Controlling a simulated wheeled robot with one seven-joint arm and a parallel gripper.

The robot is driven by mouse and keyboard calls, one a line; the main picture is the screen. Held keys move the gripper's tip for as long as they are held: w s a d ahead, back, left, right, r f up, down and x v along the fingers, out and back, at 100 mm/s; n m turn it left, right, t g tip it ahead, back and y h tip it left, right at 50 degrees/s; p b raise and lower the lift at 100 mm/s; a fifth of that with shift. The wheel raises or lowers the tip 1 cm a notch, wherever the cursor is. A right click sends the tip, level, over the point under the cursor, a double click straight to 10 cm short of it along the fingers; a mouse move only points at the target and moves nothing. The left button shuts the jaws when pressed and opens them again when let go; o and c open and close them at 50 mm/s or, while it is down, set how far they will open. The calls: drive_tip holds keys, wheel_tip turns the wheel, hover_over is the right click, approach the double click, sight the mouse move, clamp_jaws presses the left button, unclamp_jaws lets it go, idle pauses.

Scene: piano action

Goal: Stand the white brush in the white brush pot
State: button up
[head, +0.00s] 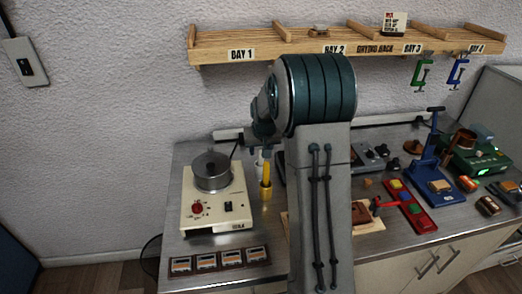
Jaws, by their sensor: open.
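A narrow white thing (259,157) shows just left of my arm, behind the yellow brush; it is too small and too covered to tell whether it is the white brush or the white pot. My arm stands across the middle of the head view and hides the bench behind it. The teal wrist parts of my arm hang above the white thing, but no gripper fingers can be made out.
A yellow brush stands upright in a yellow pot (265,191), close to my arm. Left of it is a cream hotplate (216,213) with a metal pot (211,171). A label tray (220,261) lies in front. A wooden rack (220,48) spans the wall. Tools crowd the right side.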

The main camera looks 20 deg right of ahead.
drive_tip(key=b+v, duration=0.2)
drive_tip(key=v, duration=1.1)
idle(0.4)
drive_tip(key=s+a+f, duration=0.1)
drive_tip(key=s+a, duration=0.2)
drive_tip(key=s, duration=0.6)
drive_tip(key=s+a+f+n, duration=0.1)
drive_tip(key=s+a, duration=0.3)
drive_tip(key=s, duration=0.5)
drive_tip(key=s+a+f+n+g+y, duration=0.1)
drive_tip(key=s+a, duration=0.3)
drive_tip(key=s, duration=0.6)
drive_tip(key=shift+f, duration=0.4)
